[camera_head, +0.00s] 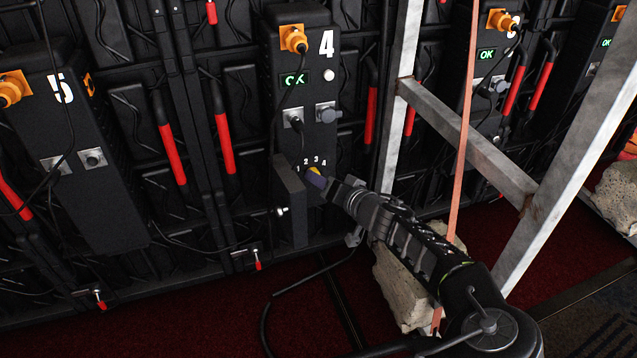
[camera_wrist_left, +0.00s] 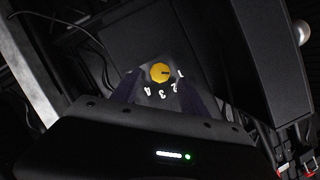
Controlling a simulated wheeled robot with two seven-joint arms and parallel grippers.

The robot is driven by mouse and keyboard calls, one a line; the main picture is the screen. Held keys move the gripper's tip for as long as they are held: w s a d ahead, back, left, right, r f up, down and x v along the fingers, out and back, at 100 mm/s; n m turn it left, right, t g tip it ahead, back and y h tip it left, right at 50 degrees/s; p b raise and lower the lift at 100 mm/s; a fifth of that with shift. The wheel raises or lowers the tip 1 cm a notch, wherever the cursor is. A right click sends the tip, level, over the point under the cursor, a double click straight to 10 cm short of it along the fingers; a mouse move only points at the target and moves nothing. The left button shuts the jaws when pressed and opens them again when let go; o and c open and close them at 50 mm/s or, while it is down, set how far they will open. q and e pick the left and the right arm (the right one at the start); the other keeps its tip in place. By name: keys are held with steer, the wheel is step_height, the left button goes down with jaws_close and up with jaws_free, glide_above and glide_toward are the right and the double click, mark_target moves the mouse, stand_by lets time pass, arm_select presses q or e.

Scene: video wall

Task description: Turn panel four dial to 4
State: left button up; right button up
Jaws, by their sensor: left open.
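Panel four (camera_head: 300,75) is a tall black box marked with a white 4 and a lit green OK. Its yellow dial (camera_head: 313,170) is low on the panel, below the numbers 1 to 4, and partly hidden by my gripper. My left gripper (camera_head: 318,180) is right at the dial, its arm reaching up from the lower right. In the left wrist view the dial (camera_wrist_left: 160,73) shows between two dark, spread fingers (camera_wrist_left: 160,86). The dial's dark mark appears to point toward the 1. I cannot tell whether the fingers touch the dial. My right gripper is not in view.
A black box (camera_head: 289,199) juts out just left of the dial. A metal frame (camera_head: 470,140) and an orange strap (camera_head: 463,150) stand to the right. A pale rock (camera_head: 398,288) lies below my arm. Panel five (camera_head: 80,150) is at left.

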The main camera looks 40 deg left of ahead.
arm_select(q)
steer(key=shift+b+x, duration=0.3)
steer(key=shift+x, duration=0.95)
jaws_close()
